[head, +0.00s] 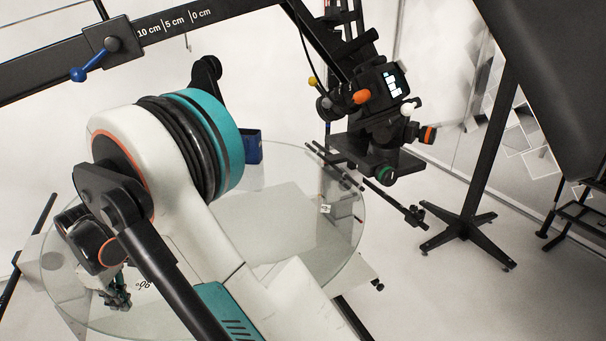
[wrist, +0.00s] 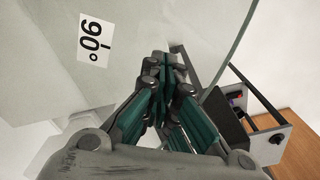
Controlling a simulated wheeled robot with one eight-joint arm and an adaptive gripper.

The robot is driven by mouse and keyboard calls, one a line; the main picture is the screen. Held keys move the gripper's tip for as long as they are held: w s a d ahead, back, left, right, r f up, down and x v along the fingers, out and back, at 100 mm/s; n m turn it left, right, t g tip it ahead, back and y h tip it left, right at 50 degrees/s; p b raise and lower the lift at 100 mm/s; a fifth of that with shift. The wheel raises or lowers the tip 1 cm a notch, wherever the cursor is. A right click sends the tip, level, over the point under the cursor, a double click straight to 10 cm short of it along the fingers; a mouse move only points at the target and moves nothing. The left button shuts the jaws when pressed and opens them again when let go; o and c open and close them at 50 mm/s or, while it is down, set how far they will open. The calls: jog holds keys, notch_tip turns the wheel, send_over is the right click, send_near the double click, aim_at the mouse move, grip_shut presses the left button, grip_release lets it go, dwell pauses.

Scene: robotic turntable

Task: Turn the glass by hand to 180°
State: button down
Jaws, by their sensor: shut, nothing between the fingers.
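The glass (head: 345,235) is a large, clear round turntable plate in the head view, partly hidden behind my arm. Its greenish edge (wrist: 238,50) runs down the right of the wrist view. A 90° label (wrist: 95,40) lies on the glass left of my fingers; it also shows beside my gripper in the head view (head: 144,285). A small label (head: 325,208) sits near the right rim. My gripper (head: 122,303) is at the near left part of the glass. In the wrist view its fingers (wrist: 163,60) are together and empty, near the glass edge. I cannot tell whether they touch the glass.
A camera rig (head: 385,100) hangs over the far right of the glass. A black stand (head: 468,222) is at the right. A marked bar (head: 165,27) crosses the top left. A blue box (head: 253,147) is at the far rim. A grey box (wrist: 268,140) is right of my fingers.

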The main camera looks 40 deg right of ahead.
aim_at(99, 299)
jog(key=shift+w+a+f, duration=0.1)
jog(key=shift+w+a, duration=0.6)
jog(key=shift+w, duration=0.35)
jog(key=shift+w+a, duration=0.1)
jog(key=shift+w, duration=0.05)
jog(key=shift+w+a, duration=0.4)
jog(key=shift+w, duration=0.3)
jog(key=shift+w+a, duration=0.4)
jog(key=shift+w, duration=0.35)
jog(key=shift+w+a, duration=0.45)
jog(key=shift+w, duration=0.35)
jog(key=shift+r, duration=0.2)
jog(key=shift+r+p, duration=1.4)
jog(key=shift+r, duration=1.55)
